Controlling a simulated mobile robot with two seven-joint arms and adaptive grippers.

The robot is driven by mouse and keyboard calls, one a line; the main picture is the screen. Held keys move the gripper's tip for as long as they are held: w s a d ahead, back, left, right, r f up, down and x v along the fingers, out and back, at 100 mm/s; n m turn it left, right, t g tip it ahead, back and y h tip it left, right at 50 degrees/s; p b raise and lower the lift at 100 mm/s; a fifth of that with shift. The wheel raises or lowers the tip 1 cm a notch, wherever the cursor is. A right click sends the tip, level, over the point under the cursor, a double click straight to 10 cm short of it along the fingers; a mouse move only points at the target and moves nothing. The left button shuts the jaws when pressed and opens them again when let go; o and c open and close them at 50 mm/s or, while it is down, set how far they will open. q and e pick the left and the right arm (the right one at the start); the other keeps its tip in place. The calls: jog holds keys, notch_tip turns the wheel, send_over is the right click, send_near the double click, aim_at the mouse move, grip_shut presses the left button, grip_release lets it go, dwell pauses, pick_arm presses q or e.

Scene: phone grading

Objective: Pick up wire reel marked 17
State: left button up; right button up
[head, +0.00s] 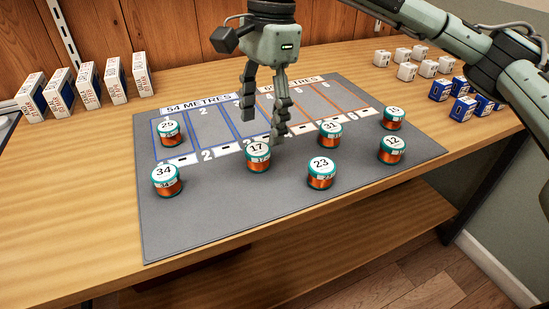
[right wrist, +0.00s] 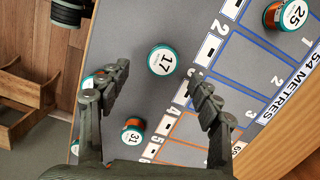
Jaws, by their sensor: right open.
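The wire reel marked 17 (head: 258,158) stands upright on the grey mat (head: 225,226), with a teal rim, white top and copper winding. My right gripper (head: 263,132) is open and empty, just above and behind this reel in the head view. In the right wrist view, reel 17 (right wrist: 162,61) lies beyond the gap between the open fingertips (right wrist: 160,80), with nothing between them. Other reels stand on the mat: 34 (head: 166,181), 25 (head: 169,133), 23 (head: 321,174), 31 (head: 329,135), 12 (head: 392,150) and 15 (head: 393,118). My left gripper is not in view.
The mat has blue lanes headed 54 METRES and orange lanes on its right. Upright boxes (head: 88,86) stand at the back left. White boxes (head: 406,71) and blue boxes (head: 463,108) stand at the right. The table's front left (head: 90,240) is clear.

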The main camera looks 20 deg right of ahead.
aim_at(258, 148)
jog(key=f, duration=0.4)
jog(key=a+f, duration=0.1)
jog(key=shift+f+p, duration=0.35)
jog(key=shift+f, duration=0.6)
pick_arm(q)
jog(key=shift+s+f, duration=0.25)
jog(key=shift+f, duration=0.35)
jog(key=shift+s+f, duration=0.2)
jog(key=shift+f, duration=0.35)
pick_arm(e)
jog(key=shift+w, duration=0.1)
jog(key=c, duration=1.2)
